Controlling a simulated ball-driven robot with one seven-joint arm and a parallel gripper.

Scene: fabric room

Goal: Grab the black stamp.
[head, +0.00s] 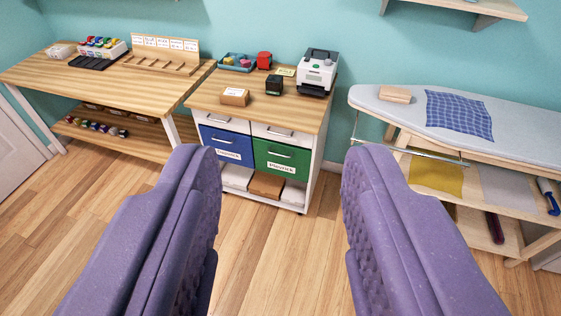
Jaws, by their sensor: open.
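A small black block (274,85), which looks like the black stamp, stands on the wooden top of the drawer cabinet (205,97). A similar red one (264,61) stands behind it, slightly to the left. My gripper (281,165) is open and empty, its two purple padded fingers wide apart in the foreground. It is well short of the cabinet, with floor visible between the fingers. The black stamp shows between and beyond the fingertips, with nothing in front of it.
A long wooden table (120,82) stands left, an ironing board (400,109) right. A wall shelf (465,8) hangs upper right. The floor (275,250) ahead is clear.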

